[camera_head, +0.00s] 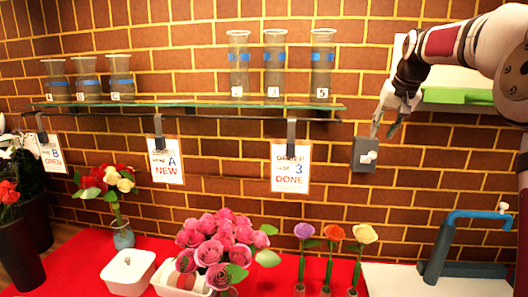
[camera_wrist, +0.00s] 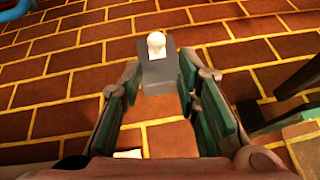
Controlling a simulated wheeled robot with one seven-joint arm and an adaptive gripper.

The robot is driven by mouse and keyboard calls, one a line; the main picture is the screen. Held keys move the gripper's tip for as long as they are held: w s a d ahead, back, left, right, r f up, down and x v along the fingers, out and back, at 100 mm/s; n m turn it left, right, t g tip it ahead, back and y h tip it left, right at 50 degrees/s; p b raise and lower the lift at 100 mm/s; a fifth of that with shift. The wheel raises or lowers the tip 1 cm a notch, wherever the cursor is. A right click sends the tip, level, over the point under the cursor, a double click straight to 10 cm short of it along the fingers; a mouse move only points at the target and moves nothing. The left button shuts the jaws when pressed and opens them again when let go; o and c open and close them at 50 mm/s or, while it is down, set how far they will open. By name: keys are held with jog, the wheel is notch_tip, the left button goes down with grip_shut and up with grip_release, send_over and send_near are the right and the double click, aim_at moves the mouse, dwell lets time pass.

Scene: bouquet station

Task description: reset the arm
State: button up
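My gripper (camera_head: 386,124) is at the upper right in the head view, in front of the brick wall and beside a grey wall box with a white switch (camera_head: 367,157). In the wrist view my gripper (camera_wrist: 187,80) has its two fingers spread apart with brick wall showing between them. The grey box (camera_wrist: 158,73) shows just beyond the fingertips there, its white switch on top. Nothing is held between the fingers. I cannot tell whether a finger touches the box.
A glass shelf (camera_head: 200,107) with several vases runs along the wall left of my gripper. Signs (camera_head: 290,168) hang below it. Pink roses (camera_head: 222,245), single flowers (camera_head: 335,233) and a white lidded dish (camera_head: 128,272) stand on the red table. A blue tap (camera_head: 460,225) is at right.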

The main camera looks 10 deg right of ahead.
jog(key=s+a+r+n, duration=0.1)
jog(key=s+a+n, duration=0.2)
jog(key=s+a, duration=1.35)
jog(key=s+a+f, duration=0.2)
jog(key=s+f, duration=0.2)
jog(key=s, duration=0.3)
jog(key=s+a+f+n, duration=0.1)
jog(key=s+f, duration=0.3)
jog(key=s, duration=0.4)
jog(key=s+a+f, duration=0.3)
jog(key=s+a, duration=0.1)
jog(key=s, duration=0.4)
jog(key=shift+s+f+n+y, duration=0.2)
jog(key=shift+f+n+y, duration=0.1)
jog(key=shift+f+n, duration=0.1)
